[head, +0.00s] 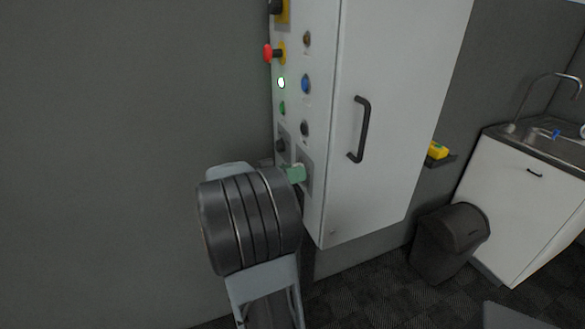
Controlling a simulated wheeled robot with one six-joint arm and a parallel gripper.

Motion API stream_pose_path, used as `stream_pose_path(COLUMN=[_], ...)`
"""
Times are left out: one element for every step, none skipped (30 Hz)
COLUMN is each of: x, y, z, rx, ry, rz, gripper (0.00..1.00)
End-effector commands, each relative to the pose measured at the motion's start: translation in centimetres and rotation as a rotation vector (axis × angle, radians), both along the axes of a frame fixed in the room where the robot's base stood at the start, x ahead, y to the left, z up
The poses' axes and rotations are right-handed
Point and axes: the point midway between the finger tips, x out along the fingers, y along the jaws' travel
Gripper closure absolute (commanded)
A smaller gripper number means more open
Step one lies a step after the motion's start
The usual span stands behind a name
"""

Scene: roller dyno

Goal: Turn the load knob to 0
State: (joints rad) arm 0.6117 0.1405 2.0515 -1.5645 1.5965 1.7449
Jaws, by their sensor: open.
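A white control cabinet (375,120) hangs on the wall, with a narrow control face on its left side. That face has a dark knob (281,145) on a grey plate and another dark control (304,128) above right. Labels are too small to read, so I cannot tell which is the load knob or where it points. My gripper (290,172) is at the lower part of this face, mostly hidden behind my dark, ringed wrist. A pale green piece shows there, close to a grey plate (306,175). I cannot see whether anything touches.
The face also carries a red mushroom button (268,53), a lit white lamp (281,83), a blue button (305,84) and a green button (282,108). A black door handle (361,130) sticks out. A dark bin (450,243) and sink cabinet (525,195) stand right.

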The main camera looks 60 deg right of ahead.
Motion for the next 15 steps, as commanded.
stream_pose_path(x=[-0.08,-0.09,-0.11,-0.11,-0.11,-0.11,-0.10,-0.09,-0.09,-0.09,-0.09,-0.08,-0.08,-0.07,-0.07], y=[-0.09,-0.12,-0.14,-0.15,-0.15,-0.14,-0.14,-0.13,-0.13,-0.12,-0.12,-0.12,-0.12,-0.11,-0.11], z=[0.00,-0.01,-0.02,-0.02,-0.02,-0.03,-0.04,-0.04,-0.04,-0.04,-0.04,-0.04,-0.04,-0.04,-0.03], rx=[0.001,0.001,0.001,0.001,0.000,0.000,0.000,0.000,0.000,0.000,0.000,0.000,0.000,0.000,0.000], ry=[0.001,0.001,0.001,0.001,0.000,0.000,0.000,0.000,0.000,0.000,0.000,0.000,0.000,0.000,0.000], rz=[0.000,0.000,0.000,0.000,0.000,0.000,0.000,0.000,0.000,0.000,0.000,0.000,0.000,0.000,0.000], gripper=[0.28,0.28,0.28,0.28,0.28,0.28,0.28,0.28,0.28,0.30,0.33,0.37,0.40,0.43,0.46])
